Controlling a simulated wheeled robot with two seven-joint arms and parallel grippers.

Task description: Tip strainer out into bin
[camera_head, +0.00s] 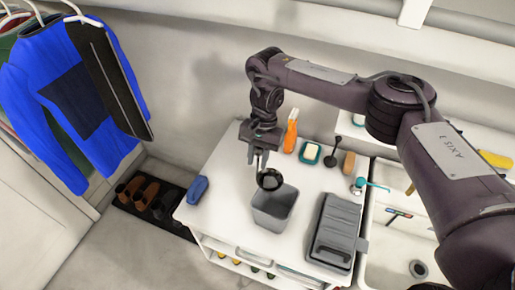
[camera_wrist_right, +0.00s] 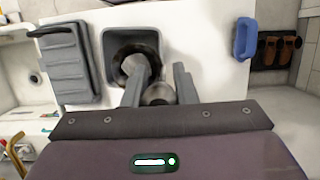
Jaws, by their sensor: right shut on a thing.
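The strainer (camera_head: 270,180) is a dark round bowl held at the tip of my right gripper (camera_head: 259,158). My right gripper is shut on it and points down. The bin (camera_head: 268,221) is a small grey open box on the white counter. The strainer hangs over the bin's back part and looks tilted; whether it touches the rim I cannot tell. In the right wrist view the strainer (camera_wrist_right: 124,67) shows as a dark ring over the bin (camera_wrist_right: 107,40), beyond the fingers (camera_wrist_right: 158,88). The strainer's contents cannot be made out. My left gripper is not in view.
A grey lidded box (camera_head: 336,232) stands right of the bin. A blue case (camera_head: 197,190) lies at the counter's left edge. An orange bottle (camera_head: 291,131), a soap dish (camera_head: 310,153) and a brush (camera_head: 333,152) stand behind. A sink (camera_head: 405,245) is at the right.

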